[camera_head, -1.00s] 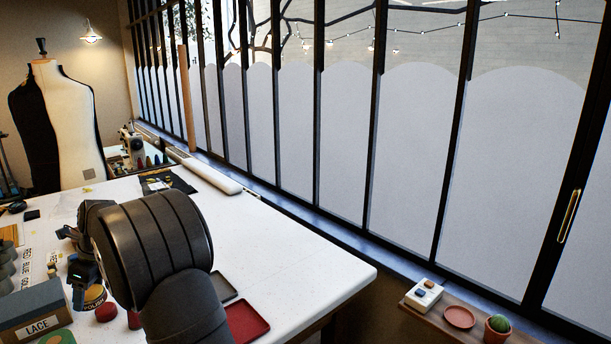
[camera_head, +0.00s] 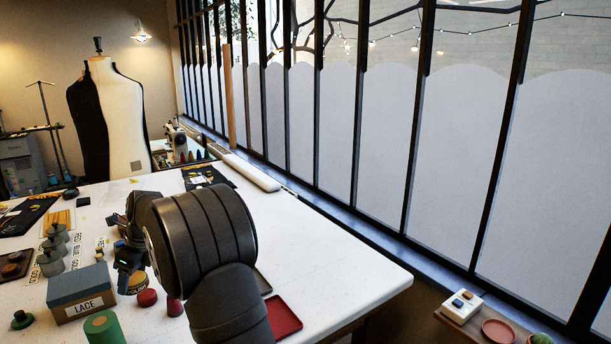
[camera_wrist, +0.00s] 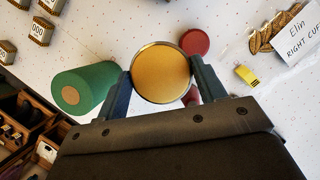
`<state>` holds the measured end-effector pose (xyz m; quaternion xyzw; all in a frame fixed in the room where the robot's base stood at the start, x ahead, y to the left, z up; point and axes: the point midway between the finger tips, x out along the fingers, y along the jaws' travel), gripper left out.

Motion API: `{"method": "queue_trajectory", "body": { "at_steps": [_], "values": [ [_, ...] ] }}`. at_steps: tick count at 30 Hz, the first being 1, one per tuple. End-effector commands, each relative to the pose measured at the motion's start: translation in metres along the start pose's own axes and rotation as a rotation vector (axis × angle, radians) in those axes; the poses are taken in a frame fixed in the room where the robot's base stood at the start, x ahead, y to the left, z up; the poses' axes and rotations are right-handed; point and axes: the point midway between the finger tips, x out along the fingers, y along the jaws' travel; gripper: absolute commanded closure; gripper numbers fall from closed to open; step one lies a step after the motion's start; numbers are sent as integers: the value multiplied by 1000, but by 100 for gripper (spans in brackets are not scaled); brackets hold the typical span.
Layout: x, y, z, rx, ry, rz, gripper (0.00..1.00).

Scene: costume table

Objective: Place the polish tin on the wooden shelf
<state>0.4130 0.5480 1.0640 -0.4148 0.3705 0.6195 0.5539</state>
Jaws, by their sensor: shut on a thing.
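The polish tin (camera_head: 137,284), round with a gold lid, shows partly behind my arm in the head view. In the wrist view my gripper (camera_wrist: 163,88) is shut on the tin (camera_wrist: 160,72), one finger at each side, lid facing the camera. The tin is over or on the white table; I cannot tell if it touches it. A brown wooden shelf (camera_head: 474,327) runs below the window at the lower right of the head view, apart from the table and far from my gripper.
The shelf bears a white box (camera_head: 462,306), a reddish saucer (camera_head: 498,331) and a cactus. Near the tin are a LACE box (camera_head: 82,292), a green roll (camera_head: 103,328) and red pieces (camera_head: 147,298). Wooden compartments (camera_wrist: 28,128) show lower left in the wrist view. A red tray (camera_head: 284,317) lies near the table edge.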

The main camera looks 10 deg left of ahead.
Motion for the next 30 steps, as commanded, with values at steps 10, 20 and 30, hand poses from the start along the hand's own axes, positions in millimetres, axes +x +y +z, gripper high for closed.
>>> {"method": "queue_trajectory", "body": {
  "at_steps": [10, 20, 30],
  "values": [
    [-21, -40, -56, -119, 0, 50, 69],
    [-30, -72, -113, -231, -1, 98, 69],
    [-40, -99, -175, -350, 0, 145, 69]
  ]
}}
